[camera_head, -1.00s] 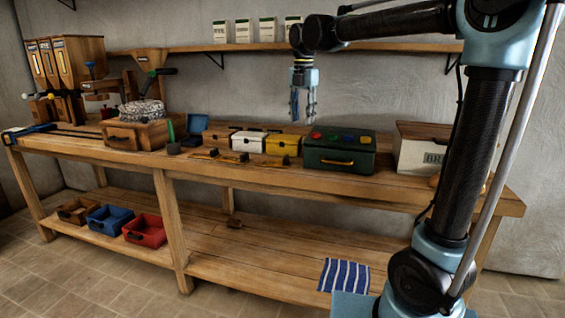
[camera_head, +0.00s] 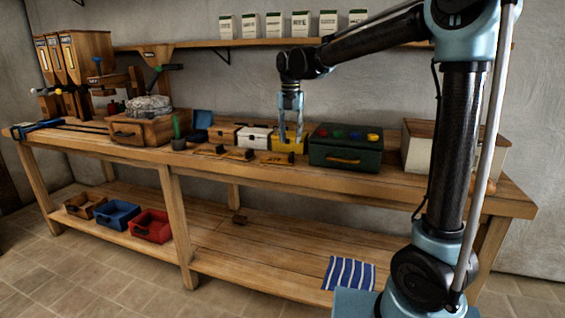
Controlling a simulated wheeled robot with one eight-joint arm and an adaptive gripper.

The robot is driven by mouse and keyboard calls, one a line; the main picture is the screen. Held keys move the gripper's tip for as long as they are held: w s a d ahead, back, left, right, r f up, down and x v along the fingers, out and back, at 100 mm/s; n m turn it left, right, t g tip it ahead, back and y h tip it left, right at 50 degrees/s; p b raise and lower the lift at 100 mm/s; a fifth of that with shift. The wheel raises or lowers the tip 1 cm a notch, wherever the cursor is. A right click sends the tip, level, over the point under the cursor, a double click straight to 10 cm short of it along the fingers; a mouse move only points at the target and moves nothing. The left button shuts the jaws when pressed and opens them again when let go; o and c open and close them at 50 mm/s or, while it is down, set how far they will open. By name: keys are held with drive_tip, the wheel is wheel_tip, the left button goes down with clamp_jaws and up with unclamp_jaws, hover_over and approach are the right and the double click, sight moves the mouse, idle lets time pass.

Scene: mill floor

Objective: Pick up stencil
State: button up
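Three small flat orange-brown pieces with dark blocks lie in a row at the bench's front edge: a left one (camera_head: 208,149), a middle one (camera_head: 238,154) and a right one (camera_head: 276,158). They look like the stencils, but they are too small to read, and I cannot tell which one is meant. My gripper (camera_head: 290,142) points down in front of the yellow box (camera_head: 273,142), just above and behind the right piece. Its two fingers are apart with nothing seen between them. I cannot tell its exact height above the bench.
A green box (camera_head: 345,155) with coloured knobs stands close right of my gripper. A white box (camera_head: 255,138) and a brown box (camera_head: 222,133) stand left of the yellow one. A millstone unit (camera_head: 140,131) is farther left. Bins and a striped cloth (camera_head: 349,273) lie on the lower shelf.

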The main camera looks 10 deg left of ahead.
sight(292, 153)
drive_tip(key=shift+d+f, duration=0.2)
drive_tip(key=shift+f, duration=3.3)
drive_tip(key=shift+c, duration=0.6)
clamp_jaws()
